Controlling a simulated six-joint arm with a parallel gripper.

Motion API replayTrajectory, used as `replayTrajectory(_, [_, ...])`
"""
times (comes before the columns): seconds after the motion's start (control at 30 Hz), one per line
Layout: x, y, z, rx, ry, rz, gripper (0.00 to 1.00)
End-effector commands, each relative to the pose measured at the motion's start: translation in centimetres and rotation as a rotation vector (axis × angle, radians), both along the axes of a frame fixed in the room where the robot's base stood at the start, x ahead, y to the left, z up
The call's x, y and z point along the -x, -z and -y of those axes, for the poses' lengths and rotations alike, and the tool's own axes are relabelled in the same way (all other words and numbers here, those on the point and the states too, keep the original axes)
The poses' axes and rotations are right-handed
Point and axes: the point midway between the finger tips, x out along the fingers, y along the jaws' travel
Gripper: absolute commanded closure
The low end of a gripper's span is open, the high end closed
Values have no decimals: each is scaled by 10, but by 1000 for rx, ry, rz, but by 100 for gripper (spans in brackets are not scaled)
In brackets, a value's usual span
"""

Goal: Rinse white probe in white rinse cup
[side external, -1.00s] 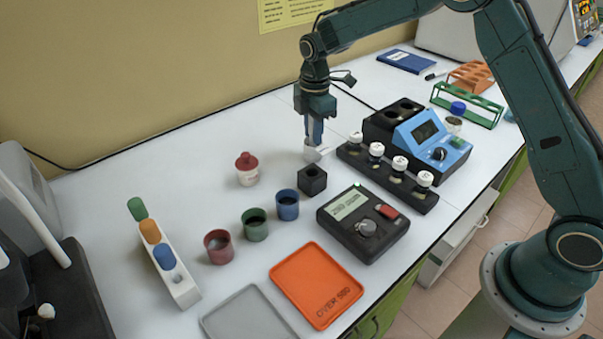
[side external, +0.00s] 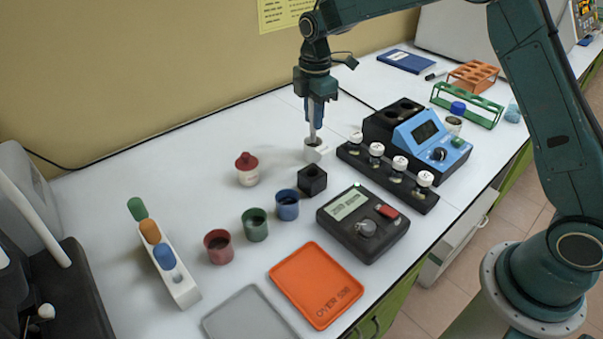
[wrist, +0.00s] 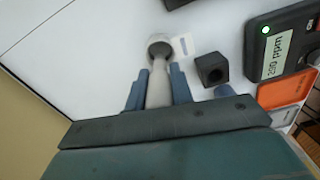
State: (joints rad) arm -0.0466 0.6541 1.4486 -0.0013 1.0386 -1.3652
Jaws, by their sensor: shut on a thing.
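My gripper (side external: 313,122) points straight down and is shut on the pale, thin white probe (side external: 312,133). The probe hangs upright over the white rinse cup (side external: 316,153), a small whitish cup with a dark opening. Its lower end meets the opening; I cannot tell how deep it reaches. In the wrist view, the probe (wrist: 158,91) lies between the blue fingers and ends at the round cup rim (wrist: 160,42). The tip itself is hidden.
A black block (side external: 312,180) stands close in front of the cup. A black rack (side external: 388,176) of white-capped vials is to the right. Blue (side external: 287,205), green (side external: 255,226) and red (side external: 218,247) cups stand front left. The table behind left is clear.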

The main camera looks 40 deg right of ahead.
Motion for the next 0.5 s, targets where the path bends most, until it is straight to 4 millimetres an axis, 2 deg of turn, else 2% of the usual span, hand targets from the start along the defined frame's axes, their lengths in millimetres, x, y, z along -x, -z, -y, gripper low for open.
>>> replayTrajectory(0.5, [0, -26, 0, 0, 0, 1, 99])
